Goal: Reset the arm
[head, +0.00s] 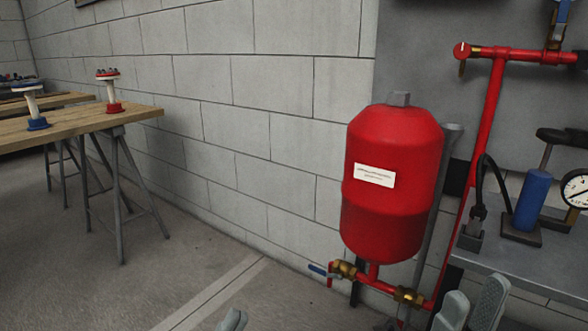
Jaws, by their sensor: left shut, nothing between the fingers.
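My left gripper (232,320) shows only as grey fingertips at the bottom edge, left of centre. Its fingers are together, with nothing held. My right gripper (472,302) shows at the bottom right, below the grey bench. Its two grey fingers stand apart with nothing visible between them, so it is open and empty. The rest of both grippers is cut off by the lower edge of the head view.
A red tank (392,220) hangs by the block wall, with a blue-handled valve (318,270) and red pipe (488,110). A grey bench (535,265) carries a blue cylinder (532,198) and gauge (577,190). A wooden table (75,128) stands left. Floor between is clear.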

